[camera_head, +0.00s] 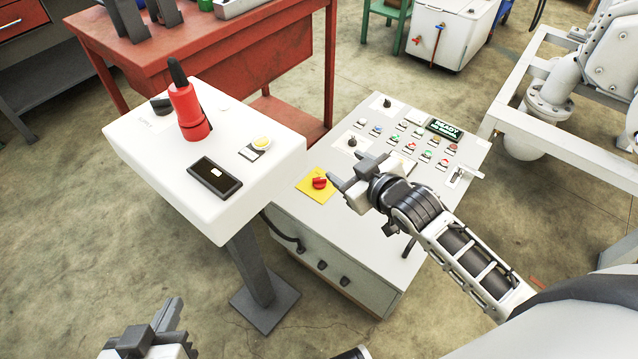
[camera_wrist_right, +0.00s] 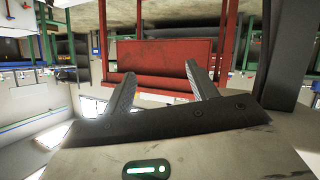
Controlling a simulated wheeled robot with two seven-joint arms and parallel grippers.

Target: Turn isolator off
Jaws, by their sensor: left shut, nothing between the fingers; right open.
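The isolator is a red rotary knob (camera_head: 319,183) on a yellow square plate (camera_head: 314,193), on the left side of the sloping grey control panel (camera_head: 385,230) in the head view. My right gripper (camera_head: 343,172) is open just right of the knob and looks apart from it; the exact height gap cannot be told. Its two spread fingers (camera_wrist_right: 160,88) show in the right wrist view with nothing between them, and the knob is not visible there. My left gripper (camera_head: 165,318) is shut and empty at the bottom left of the head view, away from the panel.
A white pedestal box (camera_head: 225,205) with a red-and-black handle (camera_head: 187,105) stands close left of the panel. A red workbench (camera_head: 230,55) is behind; it also shows in the wrist view (camera_wrist_right: 165,62). A white pipe frame (camera_head: 550,140) stands right. Several buttons and switches crowd the panel's far side.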

